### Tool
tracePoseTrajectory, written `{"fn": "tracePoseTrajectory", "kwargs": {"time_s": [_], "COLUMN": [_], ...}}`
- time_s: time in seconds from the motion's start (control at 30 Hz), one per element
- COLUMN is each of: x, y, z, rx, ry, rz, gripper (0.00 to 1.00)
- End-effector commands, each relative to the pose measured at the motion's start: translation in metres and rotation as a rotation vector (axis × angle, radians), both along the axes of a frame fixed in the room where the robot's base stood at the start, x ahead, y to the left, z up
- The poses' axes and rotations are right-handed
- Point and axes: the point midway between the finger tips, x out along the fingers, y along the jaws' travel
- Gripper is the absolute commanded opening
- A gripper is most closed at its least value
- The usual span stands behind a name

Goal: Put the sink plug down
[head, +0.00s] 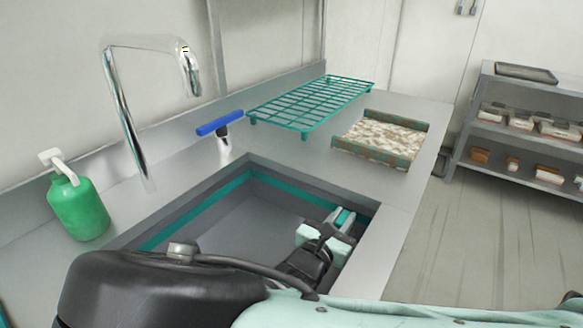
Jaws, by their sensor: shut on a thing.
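My gripper (338,225) is inside the sink basin (240,235), near its right-hand wall. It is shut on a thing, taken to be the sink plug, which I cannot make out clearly. A small teal patch shows by the fingertips, but I cannot tell whether it is the plug or the basin's teal band. My wrist and arm cover the near part of the basin, and the height of the fingertips above the basin floor is hard to judge.
Behind are a teal wire rack (312,102) and a mottled tray (415,155). Shelves (515,125) stand at right. Bare counter (280,150) lies behind the basin.

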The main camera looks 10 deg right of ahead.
Motion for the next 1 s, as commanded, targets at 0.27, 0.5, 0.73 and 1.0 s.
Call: {"fn": "tracePoseTrajectory", "kwargs": {"time_s": [0.27,0.5,0.73,1.0], "x": [0.0,0.0,0.0,0.0], "y": [0.0,0.0,0.0,0.0], "z": [-0.026,-0.057,-0.062,-0.066], "rx": [0.001,-0.002,0.001,0.001], "ry": [-0.001,0.001,-0.001,-0.001], "rz": [0.0,0.001,0.0,0.0], "gripper": [0.0,0.0,0.0,0.34]}}
